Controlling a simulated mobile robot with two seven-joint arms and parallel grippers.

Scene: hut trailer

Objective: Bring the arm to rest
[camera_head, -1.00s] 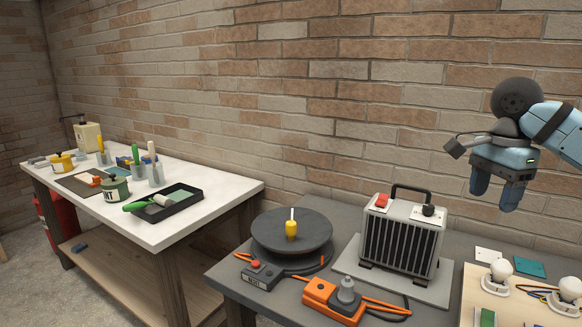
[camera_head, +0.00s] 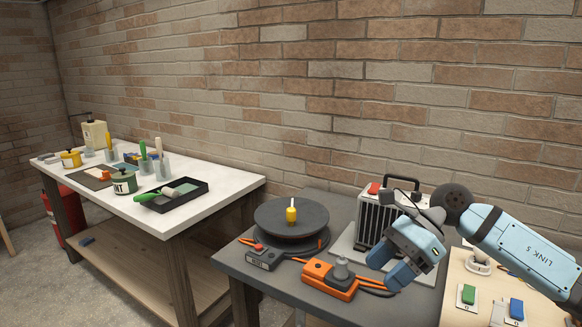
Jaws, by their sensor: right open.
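My right gripper (camera_head: 389,273) is at the right of the head view. It is open and empty, with its blue fingers pointing down and left. It is in front of the black and grey heater (camera_head: 374,222) and hides much of its right side. The fingers are just right of the orange unit with a grey knob (camera_head: 330,278). I cannot tell whether they touch anything. My left gripper is not in view.
A dark turntable (camera_head: 270,219) with a yellow-handled item (camera_head: 291,213) stands on the grey table (camera_head: 235,265). A wooden board (camera_head: 453,283) with switches and lamp sockets lies at the right. A white-topped bench (camera_head: 225,190) with paint things stands left.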

